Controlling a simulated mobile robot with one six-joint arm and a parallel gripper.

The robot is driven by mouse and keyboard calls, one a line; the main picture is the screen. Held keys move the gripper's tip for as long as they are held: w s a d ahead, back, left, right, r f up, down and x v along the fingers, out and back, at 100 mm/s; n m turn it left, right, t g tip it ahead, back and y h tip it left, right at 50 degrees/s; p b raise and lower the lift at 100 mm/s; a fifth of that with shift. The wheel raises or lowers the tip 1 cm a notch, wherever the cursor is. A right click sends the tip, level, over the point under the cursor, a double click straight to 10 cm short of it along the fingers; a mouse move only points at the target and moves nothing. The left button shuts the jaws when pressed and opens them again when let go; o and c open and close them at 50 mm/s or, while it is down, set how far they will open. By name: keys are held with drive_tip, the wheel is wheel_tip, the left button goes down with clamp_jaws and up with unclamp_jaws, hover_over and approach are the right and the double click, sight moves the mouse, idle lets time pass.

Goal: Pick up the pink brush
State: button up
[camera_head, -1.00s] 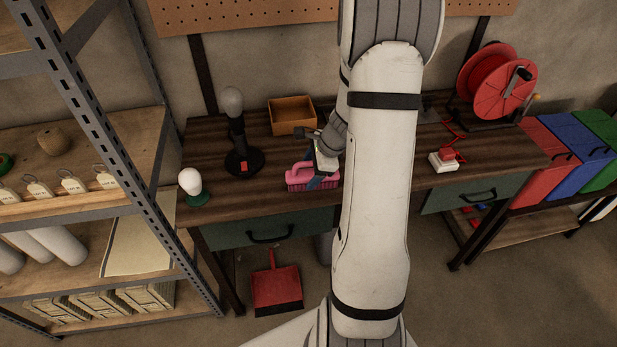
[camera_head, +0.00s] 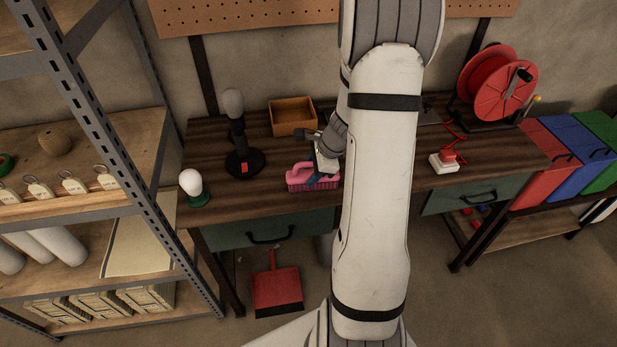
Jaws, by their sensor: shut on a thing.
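The pink brush (camera_head: 299,174) is near the front edge of the dark wooden workbench, bristles down, just left of my white arm. My gripper (camera_head: 318,178) comes down over its right part and is shut on it. The fingertips are small and partly hidden against the brush. I cannot tell whether the bristles touch the bench top or are slightly above it.
The workbench (camera_head: 215,208) also holds a black-based lamp (camera_head: 240,160), a white bulb on a green base (camera_head: 192,186), an open wooden box (camera_head: 293,117), a red-and-white device (camera_head: 445,161) and a red reel (camera_head: 497,85). A metal shelf (camera_head: 85,145) stands left. A red dustpan (camera_head: 277,290) is below.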

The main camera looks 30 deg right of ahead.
wheel_tip(320, 180, up, 10)
idle(0.5)
